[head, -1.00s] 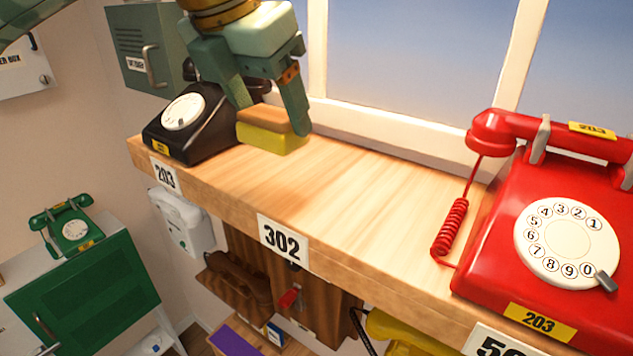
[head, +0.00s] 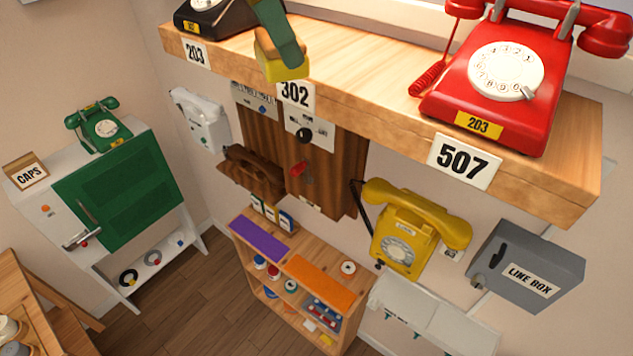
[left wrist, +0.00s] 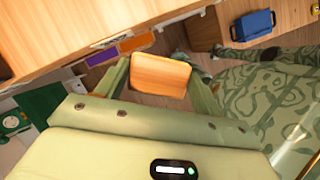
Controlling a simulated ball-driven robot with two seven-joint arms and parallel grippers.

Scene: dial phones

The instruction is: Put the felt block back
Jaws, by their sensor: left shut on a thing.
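The felt block (head: 288,71) has a yellow felt face underneath and a wooden top. The left wrist view shows the block's wooden top (left wrist: 160,74) between the two green fingers. The upper part of the gripper is cut off in the head view. My right gripper is not in view.
A black phone (head: 225,18) stands left on the shelf, a red phone (head: 490,80) right, with bare wood between. Below hang a yellow phone (head: 405,225) and a grey line box (head: 525,268). A low rack (head: 300,290) has purple (head: 260,240) and orange (head: 318,282) tops.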

